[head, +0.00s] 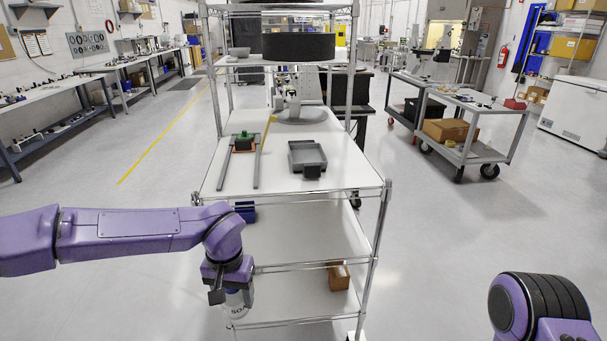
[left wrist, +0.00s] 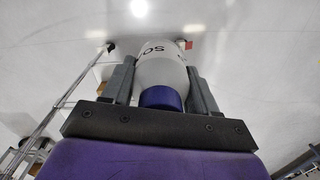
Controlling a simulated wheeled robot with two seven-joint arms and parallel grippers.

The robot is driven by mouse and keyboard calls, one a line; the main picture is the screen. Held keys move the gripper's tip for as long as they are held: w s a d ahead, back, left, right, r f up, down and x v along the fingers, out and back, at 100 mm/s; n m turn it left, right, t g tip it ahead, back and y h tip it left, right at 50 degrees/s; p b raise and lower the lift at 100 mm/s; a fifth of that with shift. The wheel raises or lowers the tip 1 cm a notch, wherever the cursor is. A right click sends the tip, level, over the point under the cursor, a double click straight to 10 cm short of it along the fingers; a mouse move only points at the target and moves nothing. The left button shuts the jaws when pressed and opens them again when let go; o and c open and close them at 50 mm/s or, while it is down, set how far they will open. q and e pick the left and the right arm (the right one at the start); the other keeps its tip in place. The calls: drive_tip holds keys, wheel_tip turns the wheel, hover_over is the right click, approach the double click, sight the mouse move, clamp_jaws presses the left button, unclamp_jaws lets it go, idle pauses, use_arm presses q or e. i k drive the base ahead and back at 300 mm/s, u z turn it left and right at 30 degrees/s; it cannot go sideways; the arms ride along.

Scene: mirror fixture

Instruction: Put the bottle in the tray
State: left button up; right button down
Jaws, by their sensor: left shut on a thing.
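The white bottle (head: 238,304) with dark lettering hangs low in front of the cart's left front corner. It is upright or nearly so. My left gripper (head: 229,286) is shut on it, its fingers pointing down. In the left wrist view the bottle (left wrist: 162,72) sits between the two dark fingers, its blue-purple cap (left wrist: 160,97) towards the palm. The grey tray (head: 296,166) lies on the cart's white shelf, to the right of and above the gripper in the picture. A dark block sits at the tray's front edge. My right gripper is out of view.
Two grey rails (head: 223,162) with a green and red part lie left of the tray. A round grey base (head: 300,116) stands behind it. Metal posts (head: 370,265) edge the cart. A brown box (head: 339,277) is on the lower shelf.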

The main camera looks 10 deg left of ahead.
sight(306, 158)
drive_tip(key=u, duration=0.05)
drive_tip(key=k, duration=0.8)
drive_tip(key=z, duration=0.75)
drive_tip(key=i, duration=1.65)
drive_tip(key=u, duration=0.6)
